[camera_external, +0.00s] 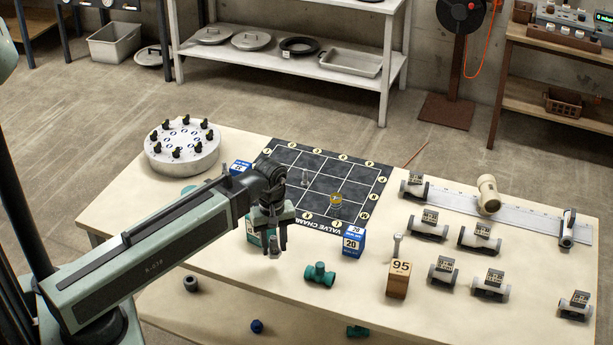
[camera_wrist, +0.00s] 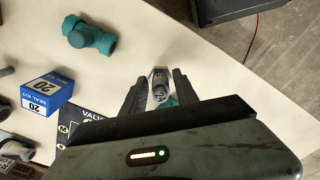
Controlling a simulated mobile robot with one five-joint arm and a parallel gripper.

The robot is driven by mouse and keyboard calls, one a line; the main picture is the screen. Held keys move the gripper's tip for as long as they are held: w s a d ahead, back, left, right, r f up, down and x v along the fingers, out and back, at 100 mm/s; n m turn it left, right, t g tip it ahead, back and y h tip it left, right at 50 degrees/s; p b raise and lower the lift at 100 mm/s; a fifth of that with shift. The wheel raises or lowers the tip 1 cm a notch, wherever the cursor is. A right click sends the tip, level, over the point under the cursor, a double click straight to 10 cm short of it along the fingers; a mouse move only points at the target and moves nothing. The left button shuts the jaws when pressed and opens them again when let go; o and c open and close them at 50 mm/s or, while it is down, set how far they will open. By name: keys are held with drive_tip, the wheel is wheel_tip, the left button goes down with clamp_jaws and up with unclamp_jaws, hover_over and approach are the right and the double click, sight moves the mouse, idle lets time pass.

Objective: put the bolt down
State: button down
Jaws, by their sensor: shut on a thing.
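My gripper (camera_external: 271,248) hangs over the pale table (camera_external: 225,290), in front of the near left corner of the black gridded mat (camera_external: 289,155). It is shut on a grey metal bolt (camera_external: 274,254), whose lower end shows between the fingers. In the wrist view the bolt (camera_wrist: 160,88) sits between both fingers of my gripper (camera_wrist: 160,80). A teal thing partly shows behind it. I cannot tell whether the bolt touches the table.
A small silver upright piece (camera_external: 304,178) and a yellow-topped piece (camera_external: 336,201) stand on the mat. A blue seal kit box (camera_external: 351,244), a teal tee fitting (camera_external: 320,274) and a "95" block (camera_external: 398,281) stand to the right. A round flange (camera_external: 181,152) is at the back left.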

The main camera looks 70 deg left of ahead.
drive_tip(key=a+r+n+p, duration=0.7)
drive_tip(key=a+r+p, duration=0.4)
drive_tip(key=r+p, duration=0.3)
drive_tip(key=f+b, duration=0.9)
drive_tip(key=shift+w+a+f, duration=0.1)
drive_tip(key=shift+w+a, duration=0.1)
drive_tip(key=shift+r, duration=0.25)
drive_tip(key=shift+f, duration=0.15)
drive_tip(key=c, duration=0.9)
unclamp_jaws()
drive_tip(key=shift+c, duration=0.2)
wheel_tip(320, 180, up, 12)
drive_tip(key=p, duration=1.2)
drive_tip(key=shift+r, duration=0.2)
